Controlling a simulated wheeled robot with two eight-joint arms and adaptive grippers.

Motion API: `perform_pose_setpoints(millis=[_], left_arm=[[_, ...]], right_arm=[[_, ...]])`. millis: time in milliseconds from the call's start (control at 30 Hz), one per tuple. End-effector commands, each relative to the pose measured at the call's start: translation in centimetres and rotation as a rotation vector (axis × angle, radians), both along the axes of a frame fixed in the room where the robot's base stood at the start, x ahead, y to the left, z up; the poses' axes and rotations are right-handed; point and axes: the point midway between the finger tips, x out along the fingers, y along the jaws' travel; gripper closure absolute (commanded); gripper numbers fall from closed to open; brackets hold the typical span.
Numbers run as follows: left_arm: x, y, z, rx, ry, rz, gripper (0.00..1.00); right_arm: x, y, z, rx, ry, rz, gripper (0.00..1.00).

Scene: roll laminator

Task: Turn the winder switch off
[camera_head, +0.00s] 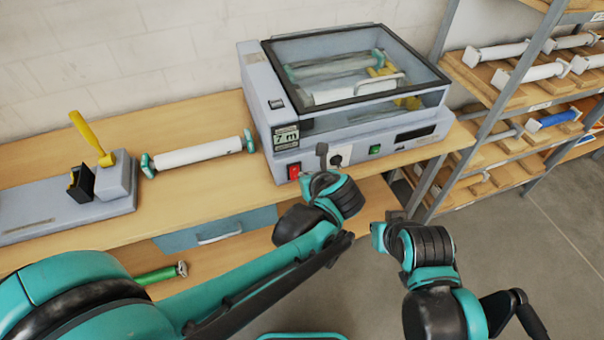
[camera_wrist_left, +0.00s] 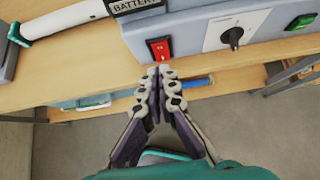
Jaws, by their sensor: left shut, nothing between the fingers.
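The grey laminator (camera_head: 262,110) stands on the wooden bench. Its front panel has a red rocker switch (camera_head: 294,171), a dark knob on a white plate (camera_head: 336,158) and a green switch (camera_head: 375,149). I cannot read which one is the winder switch. My left gripper (camera_head: 322,152) is in front of the panel. In the left wrist view its fingertips (camera_wrist_left: 160,70) are together and empty, just below the red switch (camera_wrist_left: 160,48); contact is unclear. The knob (camera_wrist_left: 232,37) and green switch (camera_wrist_left: 302,21) are to the right. My right arm's end (camera_head: 378,235) is low, its fingers not discernible.
A white roll (camera_head: 200,153) with teal ends lies left of the laminator. A grey stand with a yellow lever (camera_head: 90,135) is further left. A green roll (camera_head: 160,274) lies on the lower shelf. A rack of rolls (camera_head: 480,95) stands at the right.

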Motion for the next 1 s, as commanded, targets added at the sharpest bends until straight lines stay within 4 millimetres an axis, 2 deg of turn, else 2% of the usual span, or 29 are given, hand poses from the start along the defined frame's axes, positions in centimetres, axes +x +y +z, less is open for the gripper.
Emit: perform_pose_setpoints(millis=[33, 100, 300, 867, 967, 1000], left_arm=[[-0.6, -0.2, 1.1, 0.001, 0.0, -0.003, 1.0], [-1.2, -0.4, 1.9, 0.0, 0.0, -0.003, 1.0], [-2.1, -0.7, 3.1, 0.001, 0.0, -0.001, 1.0], [-2.2, -0.7, 3.2, 0.0, 0.0, 0.0, 1.0], [-2.4, 0.1, 3.1, -0.039, 0.0, 0.037, 1.0], [-2.5, 0.9, 3.0, -0.081, -0.003, 0.078, 1.0]], right_arm=[[0.0, 0.0, 0.6, 0.0, 0.0, 0.0, 1.0], [0.0, 0.0, 0.9, 0.0, 0.0, 0.0, 1.0], [0.0, 0.0, 1.3, 0.0, 0.0, 0.0, 1.0], [0.0, 0.0, 1.3, 0.0, 0.0, 0.0, 1.0], [0.0, 0.0, 1.2, 0.0, 0.0, 0.0, 1.0], [0.0, 0.0, 1.0, 0.0, 0.0, 0.0, 1.0]])
